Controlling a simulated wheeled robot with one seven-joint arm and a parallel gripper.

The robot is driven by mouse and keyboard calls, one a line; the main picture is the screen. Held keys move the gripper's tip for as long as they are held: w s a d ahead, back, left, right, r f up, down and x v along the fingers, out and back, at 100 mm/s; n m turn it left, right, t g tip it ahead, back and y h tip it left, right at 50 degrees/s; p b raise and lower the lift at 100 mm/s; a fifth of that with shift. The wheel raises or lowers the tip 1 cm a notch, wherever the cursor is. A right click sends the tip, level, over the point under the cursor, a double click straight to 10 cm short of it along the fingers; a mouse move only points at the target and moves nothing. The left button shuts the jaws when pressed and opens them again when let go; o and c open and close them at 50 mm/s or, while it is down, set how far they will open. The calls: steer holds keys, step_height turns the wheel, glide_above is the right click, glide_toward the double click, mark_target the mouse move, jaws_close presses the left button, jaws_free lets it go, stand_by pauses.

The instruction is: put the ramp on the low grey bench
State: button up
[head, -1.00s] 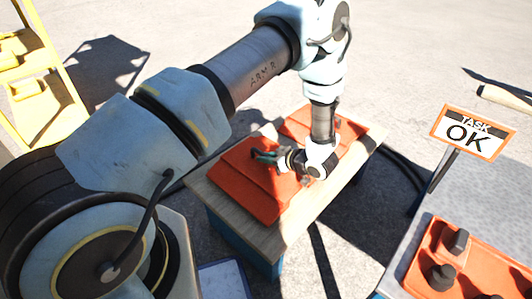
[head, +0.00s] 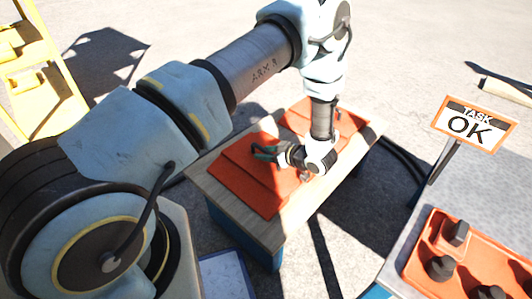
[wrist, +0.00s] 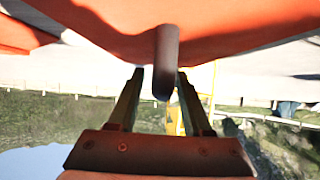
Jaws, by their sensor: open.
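The orange ramp (head: 240,184) appears to be the large stepped orange piece on a wood-topped table; my arm hides its middle. My gripper (head: 263,151) is low over it, tilted nearly flat, with its fingers pointing left. In the wrist view my gripper (wrist: 160,76) is open, its two fingers apart on either side of a dark rounded peg (wrist: 166,62) under an orange surface. I cannot tell whether either finger touches the peg. A low grey bench (head: 480,180) appears to be the grey surface at the right.
An orange tray (head: 425,262) with several black knobs is on the grey surface. A "TASK OK" sign (head: 470,125) stands on a post beside it. The wooden table (head: 222,202) has blue legs. A yellow ladder (head: 50,100) stands at the left. Open pavement lies behind.

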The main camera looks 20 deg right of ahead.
steer(key=shift+r, duration=0.2)
steer(key=p+v, duration=0.1)
steer(key=v, duration=1.1)
steer(key=shift+f, duration=0.1)
steer(key=w+r+m+g+h, duration=0.1)
steer(key=w+r+h, duration=0.55)
steer(key=w, duration=0.65)
steer(key=w+a+r+m+g, duration=0.2)
steer(key=w+a+r, duration=0.1)
steer(key=a+r, duration=0.4)
steer(key=s+a+r+m+g, duration=0.1)
steer(key=s+a+r+g, duration=0.1)
steer(key=s+a, duration=0.3)
steer(key=s+a+r+m+g, duration=0.1)
steer(key=s+a+r, duration=0.3)
steer(key=a, duration=0.9)
steer(key=s+a+r+m+g, duration=0.1)
steer(key=s+a+r+g, duration=0.2)
steer(key=s+a, duration=0.3)
steer(key=a, duration=0.2)
steer(key=shift+a+r+m+y, duration=0.3)
steer(key=shift+a+m+y, duration=0.05)
steer(key=shift+a+m, duration=0.05)
